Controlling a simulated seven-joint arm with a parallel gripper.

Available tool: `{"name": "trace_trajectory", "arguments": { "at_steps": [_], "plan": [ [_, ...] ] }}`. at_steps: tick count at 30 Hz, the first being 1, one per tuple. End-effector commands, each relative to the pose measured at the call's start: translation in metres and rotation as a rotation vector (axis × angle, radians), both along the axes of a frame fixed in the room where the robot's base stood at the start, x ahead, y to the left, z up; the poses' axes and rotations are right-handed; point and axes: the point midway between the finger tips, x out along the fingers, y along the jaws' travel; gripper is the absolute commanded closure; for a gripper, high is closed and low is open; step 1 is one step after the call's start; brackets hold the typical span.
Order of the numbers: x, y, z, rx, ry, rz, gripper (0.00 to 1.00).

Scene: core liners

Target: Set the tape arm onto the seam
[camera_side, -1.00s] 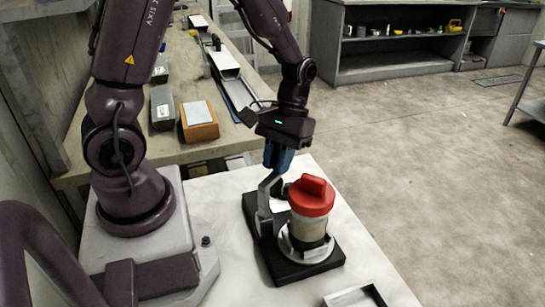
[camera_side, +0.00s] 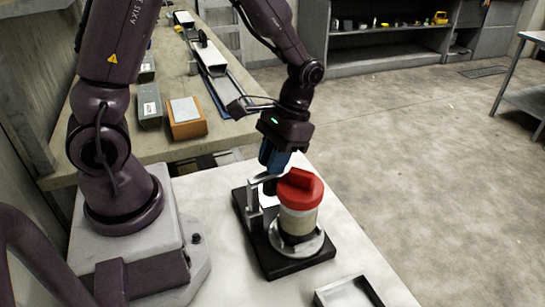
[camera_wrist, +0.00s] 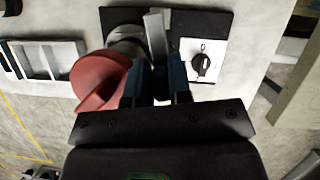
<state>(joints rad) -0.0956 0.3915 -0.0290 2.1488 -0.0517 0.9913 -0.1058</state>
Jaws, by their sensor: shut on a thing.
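The grey metal tape arm (camera_side: 262,180) stands on a post beside the core liner. Its upper bar reaches toward the liner at about the cap's height. My gripper (camera_side: 273,162) is shut on this arm, left of the red cap (camera_side: 300,187). The tan liner (camera_side: 297,222) stands upright in a round metal holder. The seam around it, just under the cap, is partly hidden, and I cannot tell whether the arm touches it. In the wrist view, the pale bar of the tape arm (camera_wrist: 156,35) runs between my fingers (camera_wrist: 168,82), beside the red cap (camera_wrist: 101,82).
The black base plate (camera_side: 290,266) carries the post and holder. A white panel with a black knob (camera_wrist: 202,62) sits on it beside the arm. An open grey tray (camera_side: 347,294) lies at the table's front. A long bench with boxes (camera_side: 187,118) stands behind.

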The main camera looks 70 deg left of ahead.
Motion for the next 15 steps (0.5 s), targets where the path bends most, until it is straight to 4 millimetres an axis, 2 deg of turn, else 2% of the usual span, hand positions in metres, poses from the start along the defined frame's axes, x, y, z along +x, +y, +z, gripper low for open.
{"name": "trace_trajectory", "arguments": {
  "at_steps": [6,7,9,10,15],
  "plan": [
    [0.0004,0.0002,0.0015,0.0,-0.001,0.002,1.0],
    [0.0005,0.0002,0.0014,0.0,-0.001,0.002,0.74],
    [0.0005,0.0002,0.0012,0.0,-0.002,0.002,0.58],
    [0.0004,0.0002,0.0011,0.0,-0.002,0.002,0.55],
    [0.0003,0.0,0.0006,0.0,-0.001,0.002,0.55]
  ]
}}
